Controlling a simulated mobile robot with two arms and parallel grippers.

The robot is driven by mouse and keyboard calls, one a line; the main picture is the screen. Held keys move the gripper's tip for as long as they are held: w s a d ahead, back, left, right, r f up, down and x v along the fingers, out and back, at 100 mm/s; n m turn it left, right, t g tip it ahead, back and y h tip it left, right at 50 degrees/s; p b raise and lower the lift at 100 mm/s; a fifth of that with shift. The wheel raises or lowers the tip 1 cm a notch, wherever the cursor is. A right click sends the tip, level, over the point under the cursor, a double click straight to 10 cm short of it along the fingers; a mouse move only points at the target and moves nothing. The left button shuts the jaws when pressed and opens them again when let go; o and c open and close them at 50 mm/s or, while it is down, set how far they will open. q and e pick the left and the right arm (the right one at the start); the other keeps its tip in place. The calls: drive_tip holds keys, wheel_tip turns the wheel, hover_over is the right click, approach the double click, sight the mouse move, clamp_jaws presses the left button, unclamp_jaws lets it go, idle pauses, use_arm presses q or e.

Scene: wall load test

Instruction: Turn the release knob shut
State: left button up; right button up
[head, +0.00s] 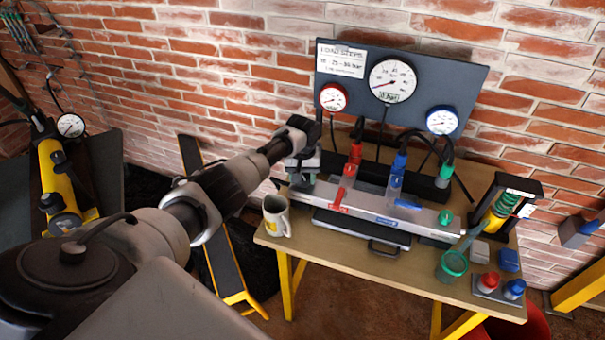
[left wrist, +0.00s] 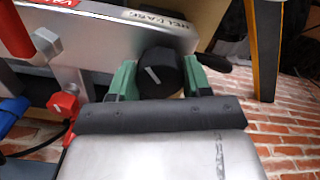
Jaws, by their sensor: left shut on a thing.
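The release knob (left wrist: 160,74) is a dark round knob with a white pointer line, on the end of the silver pump body (left wrist: 95,38). In the left wrist view the pointer slants. My left gripper (left wrist: 157,66) has its green fingers on both sides of the knob and is shut on it. In the head view my left gripper (head: 304,172) is at the left end of the silver pump (head: 378,212) on the bench, and it hides the knob. My right gripper is not in view.
A mug (head: 276,217) stands close to my left gripper at the bench's left edge. Behind the pump is a dark gauge panel (head: 440,82) with three dials. A green cup (head: 453,266) and red and blue caps (head: 489,281) are at the right. A yellow cylinder (head: 60,180) stands at far left.

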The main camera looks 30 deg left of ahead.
use_arm(q)
drive_tip(key=m, duration=0.4)
drive_tip(key=shift+m, duration=2.2)
drive_tip(key=o, duration=0.9)
drive_tip(key=shift+r, duration=0.1)
wheel_tip(320, 180, up, 11)
drive_tip(key=shift+f, duration=0.2)
drive_tip(key=shift+f, duration=0.1)
